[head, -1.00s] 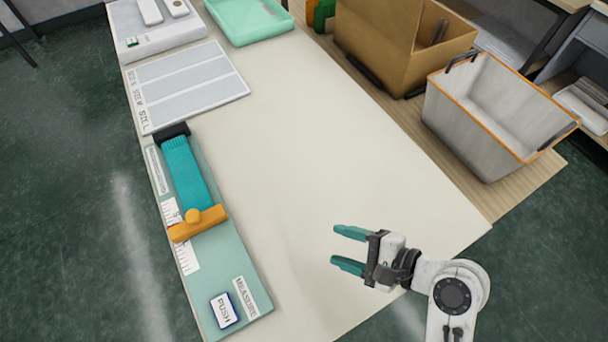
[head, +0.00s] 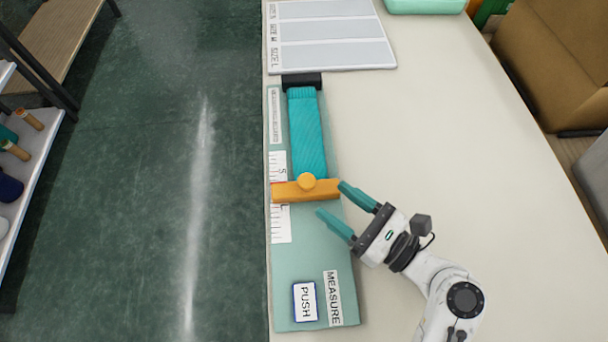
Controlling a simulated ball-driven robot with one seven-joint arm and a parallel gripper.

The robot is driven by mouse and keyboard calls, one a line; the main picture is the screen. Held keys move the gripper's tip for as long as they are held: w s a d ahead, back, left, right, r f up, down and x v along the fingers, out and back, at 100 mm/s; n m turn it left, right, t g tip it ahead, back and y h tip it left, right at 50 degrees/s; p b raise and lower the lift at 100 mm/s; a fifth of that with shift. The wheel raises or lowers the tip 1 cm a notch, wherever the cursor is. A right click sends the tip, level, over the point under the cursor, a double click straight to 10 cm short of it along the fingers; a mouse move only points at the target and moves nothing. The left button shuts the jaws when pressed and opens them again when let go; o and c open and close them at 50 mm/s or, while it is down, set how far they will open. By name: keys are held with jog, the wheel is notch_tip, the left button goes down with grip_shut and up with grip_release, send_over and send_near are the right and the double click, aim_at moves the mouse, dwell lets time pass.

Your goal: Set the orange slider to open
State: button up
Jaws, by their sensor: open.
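The orange slider (head: 289,191) lies across the green measuring board (head: 300,262), with a round orange knob (head: 307,181) on top. It sits at the lower end of a teal knitted strip (head: 307,135), beside a white scale (head: 281,226). A black block (head: 302,81) is at the strip's far end. My gripper (head: 332,202) is open and empty, with teal fingers pointing up and left. One fingertip appears close to the slider's right end; the other is over the board just below it. I cannot tell whether they touch.
A blue-framed PUSH button (head: 305,301) and a MEASURE label (head: 333,298) are at the board's near end. A size chart (head: 330,38) lies beyond the board. The table (head: 440,150) is clear to the right; its left edge runs along the board.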

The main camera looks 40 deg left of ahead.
aim_at(314, 185)
jog(key=a, duration=0.7)
jog(key=shift+s+a, duration=0.3)
jog(key=shift+a, duration=0.1)
jog(key=shift+c, duration=0.5)
grip_shut()
